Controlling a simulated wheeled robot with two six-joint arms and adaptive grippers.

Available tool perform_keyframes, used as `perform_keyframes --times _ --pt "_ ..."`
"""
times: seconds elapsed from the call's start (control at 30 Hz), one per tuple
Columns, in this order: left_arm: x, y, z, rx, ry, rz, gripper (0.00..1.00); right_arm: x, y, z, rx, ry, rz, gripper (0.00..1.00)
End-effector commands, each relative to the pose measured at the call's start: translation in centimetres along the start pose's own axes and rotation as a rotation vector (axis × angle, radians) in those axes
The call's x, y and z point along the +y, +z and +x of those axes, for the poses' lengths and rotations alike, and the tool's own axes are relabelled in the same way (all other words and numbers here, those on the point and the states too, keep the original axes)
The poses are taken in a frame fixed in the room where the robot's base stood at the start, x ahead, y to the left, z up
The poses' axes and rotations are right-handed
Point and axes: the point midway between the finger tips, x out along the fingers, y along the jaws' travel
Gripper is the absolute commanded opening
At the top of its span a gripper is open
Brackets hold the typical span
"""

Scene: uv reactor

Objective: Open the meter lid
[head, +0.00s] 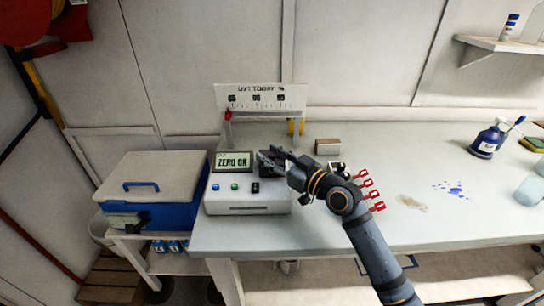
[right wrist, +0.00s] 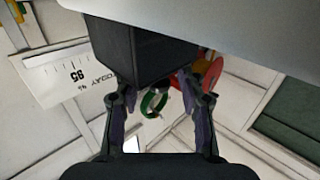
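The meter (head: 249,207) is a white box on the left end of the bench, with a lit screen (head: 234,162) reading "ZERO OK" and small buttons on its front. Its dark lid (head: 262,171) is beside the screen, partly hidden by my right gripper (head: 272,158). In the right wrist view, a black block (right wrist: 140,50), which looks like the lid, sits at the fingertips of the right gripper (right wrist: 160,95). The fingers are apart, one at each side of it. I cannot tell whether they touch it. My left gripper is not in view.
A blue cooler (head: 160,205) with a pale top stands left of the bench. A scale sign (head: 262,98) stands behind the meter. Red tags (head: 368,190) and a small brown box (head: 327,146) lie near my right arm. A blue bottle (head: 487,142) stands at the right.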

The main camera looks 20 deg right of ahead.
Motion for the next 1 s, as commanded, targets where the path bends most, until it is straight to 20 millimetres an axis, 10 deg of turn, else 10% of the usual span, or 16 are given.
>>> perform_keyframes --times 0.17,0.47,1.0 --pt "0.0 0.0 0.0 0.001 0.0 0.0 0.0 0.0 0.0 0.0 0.0 0.001 0.0 0.38" --pt "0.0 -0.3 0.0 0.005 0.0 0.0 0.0 0.0 0.1 0.0 0.0 0.001 0.0 0.0" --pt "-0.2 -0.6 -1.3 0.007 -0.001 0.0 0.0 0.2 -0.6 0.1 -0.024 0.001 0.022 0.0"
